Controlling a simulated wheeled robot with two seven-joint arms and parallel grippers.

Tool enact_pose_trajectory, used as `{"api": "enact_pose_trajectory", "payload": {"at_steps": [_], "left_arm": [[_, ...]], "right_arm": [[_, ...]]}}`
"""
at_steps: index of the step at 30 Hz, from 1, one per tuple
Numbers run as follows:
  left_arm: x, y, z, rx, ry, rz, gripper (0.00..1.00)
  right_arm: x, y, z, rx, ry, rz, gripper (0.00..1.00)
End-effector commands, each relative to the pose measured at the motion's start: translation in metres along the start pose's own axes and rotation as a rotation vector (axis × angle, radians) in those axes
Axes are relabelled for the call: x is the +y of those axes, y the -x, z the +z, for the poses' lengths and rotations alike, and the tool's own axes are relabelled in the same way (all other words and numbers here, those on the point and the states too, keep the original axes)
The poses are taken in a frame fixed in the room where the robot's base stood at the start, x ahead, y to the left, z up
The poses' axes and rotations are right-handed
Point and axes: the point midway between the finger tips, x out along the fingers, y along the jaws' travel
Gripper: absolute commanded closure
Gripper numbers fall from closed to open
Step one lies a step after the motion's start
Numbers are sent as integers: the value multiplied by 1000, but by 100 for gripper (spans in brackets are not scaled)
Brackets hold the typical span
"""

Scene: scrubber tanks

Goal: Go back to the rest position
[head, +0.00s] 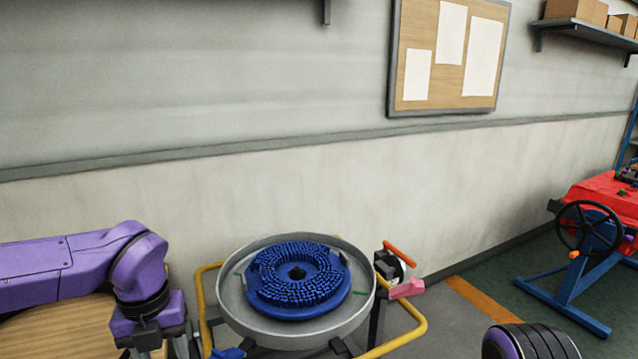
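My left arm is purple and comes in from the left. Its gripper (158,345) points down at the bottom edge, over the right end of a wooden surface (50,330) and left of a round grey pan (230,300). The fingers are cut off by the frame, so I cannot tell whether they are open or shut. A black ribbed part with purple shows at the bottom right and seems to be my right arm. My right gripper is not in view.
A blue round brush (300,285) lies bristles up in the pan, which a yellow tubular frame (405,340) surrounds. A pink-and-orange handled device (395,268) sits beside it. A red machine with a black wheel (590,226) stands on a blue stand at the right. A wall is behind.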

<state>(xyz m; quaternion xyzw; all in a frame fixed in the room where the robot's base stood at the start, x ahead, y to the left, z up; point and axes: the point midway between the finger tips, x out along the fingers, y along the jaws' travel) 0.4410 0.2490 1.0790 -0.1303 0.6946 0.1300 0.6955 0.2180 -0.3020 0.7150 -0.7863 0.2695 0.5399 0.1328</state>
Motion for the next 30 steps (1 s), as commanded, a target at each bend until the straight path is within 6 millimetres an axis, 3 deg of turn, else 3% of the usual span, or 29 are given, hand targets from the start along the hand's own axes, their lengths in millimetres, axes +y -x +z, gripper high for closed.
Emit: {"api": "enact_pose_trajectory", "payload": {"at_steps": [12, 17, 20, 23, 26, 30], "left_arm": [[19, -7, 37, -215, -293, 139, 51], [34, -27, 58, -321, -498, 310, 51], [43, -54, 69, -363, -689, 462, 51], [51, -95, 77, -377, -949, 641, 51], [55, -159, 72, -343, -1325, 829, 51], [56, -252, 36, -249, -1863, 962, 51]], "right_arm": [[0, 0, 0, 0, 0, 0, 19], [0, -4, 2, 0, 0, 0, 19], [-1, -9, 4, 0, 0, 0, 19], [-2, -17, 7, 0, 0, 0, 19], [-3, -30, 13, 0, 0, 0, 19], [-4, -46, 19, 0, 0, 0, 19]]}}
